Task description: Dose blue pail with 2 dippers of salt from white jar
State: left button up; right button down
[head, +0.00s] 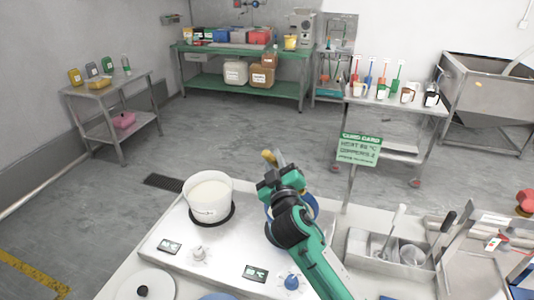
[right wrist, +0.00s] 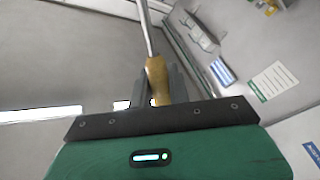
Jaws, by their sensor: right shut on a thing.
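A white round jar (head: 208,208) with white contents stands on a dark ring on the white counter unit, left of my right arm. My right gripper (head: 273,172) is just right of the jar and above the unit. It is shut on a dipper's tan wooden handle (right wrist: 158,78), with a metal rod (right wrist: 146,28) running up from it in the right wrist view. The dipper's bowl cannot be made out. A blue curved thing (head: 313,205), perhaps the blue pail, shows behind my right arm, mostly hidden. My left gripper is not in view.
A metal tray (head: 385,262) with utensils lies to the right. A lidded pot (head: 145,290) is at front left. Open floor lies beyond.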

jog(key=shift+w+a+r, duration=0.6)
jog(key=shift+a+r, duration=0.05)
jog(key=shift+a, duration=0.15)
jog(key=shift+r+m, duration=0.15)
jog(key=shift+m, duration=0.15)
jog(key=w+d+r+m+g+h+p, duration=0.1)
jog(key=w+d+r+m+g+p, duration=0.1)
jog(key=d+m+p, duration=0.5)
jog(key=shift+w+d+r, duration=0.85)
jog(key=shift+w+d, duration=0.1)
jog(key=shift+d, duration=0.25)
